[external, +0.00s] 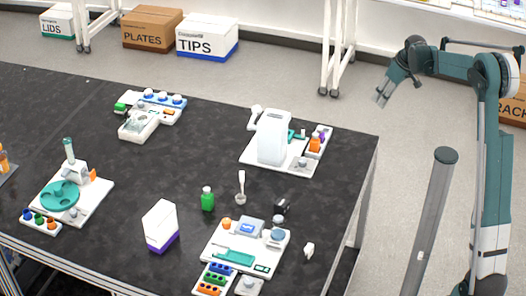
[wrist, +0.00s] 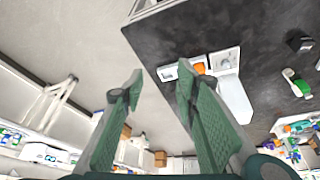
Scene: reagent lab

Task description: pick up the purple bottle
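A small purple item (external: 321,132), which looks like the purple bottle, stands behind an orange bottle (external: 315,145) in a white holder at the right of a white instrument. It is small and partly hidden. In the wrist view the orange bottle (wrist: 200,68) shows near the table edge, but I cannot make out the purple one. My gripper (external: 381,97) is raised over the floor beyond the table's right edge, apart from the bottles. Its two green fingers are spread wide with nothing between them in the wrist view (wrist: 160,88).
The white instrument (external: 273,137) stands tall beside the holder. A green bottle (external: 207,199), a white box with a purple base (external: 160,225) and several devices stand on the dark table (external: 110,190). A grey post (external: 431,215) rises near my arm. The table's middle is mostly clear.

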